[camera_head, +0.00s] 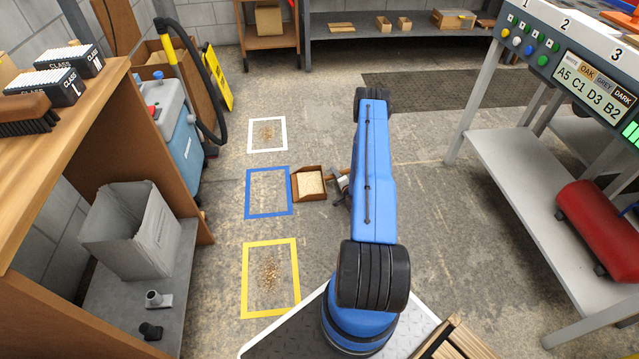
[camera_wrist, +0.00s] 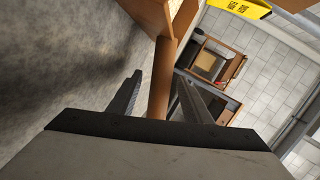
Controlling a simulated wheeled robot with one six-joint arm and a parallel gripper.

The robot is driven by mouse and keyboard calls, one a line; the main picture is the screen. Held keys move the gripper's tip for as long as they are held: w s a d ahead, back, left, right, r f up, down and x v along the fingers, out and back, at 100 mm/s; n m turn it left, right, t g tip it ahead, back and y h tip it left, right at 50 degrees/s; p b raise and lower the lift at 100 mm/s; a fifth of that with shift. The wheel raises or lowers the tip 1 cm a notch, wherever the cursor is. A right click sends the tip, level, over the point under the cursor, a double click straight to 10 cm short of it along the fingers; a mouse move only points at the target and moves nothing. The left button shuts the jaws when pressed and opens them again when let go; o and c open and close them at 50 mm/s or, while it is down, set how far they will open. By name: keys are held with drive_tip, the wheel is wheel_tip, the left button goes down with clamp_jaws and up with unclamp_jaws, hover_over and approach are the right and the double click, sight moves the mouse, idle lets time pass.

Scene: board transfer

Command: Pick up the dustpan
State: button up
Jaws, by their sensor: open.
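The brown dustpan (camera_head: 312,198) lies on the floor at the right edge of the blue taped frame, with pale shavings in it. Its handle points right, toward my gripper (camera_head: 341,184). In the wrist view the dustpan's body (camera_wrist: 150,12) is at the top, and its brown handle (camera_wrist: 161,92) runs down between the two open fingers of my gripper (camera_wrist: 159,76). The fingers stand on either side of the handle, with a visible gap to each. My arm hides part of the floor right of the handle.
Blue (camera_head: 248,193), white (camera_head: 252,149) and yellow (camera_head: 247,280) taped frames mark the floor; debris lies in the white and yellow ones. A wooden bench (camera_head: 130,110) holds a brush (camera_head: 28,118) at left. A grey rack (camera_head: 520,165) stands right.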

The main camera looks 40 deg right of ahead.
drive_tip(key=shift+c, duration=0.4)
drive_tip(key=c, duration=1)
clamp_jaws()
drive_tip(key=shift+r, duration=0.1)
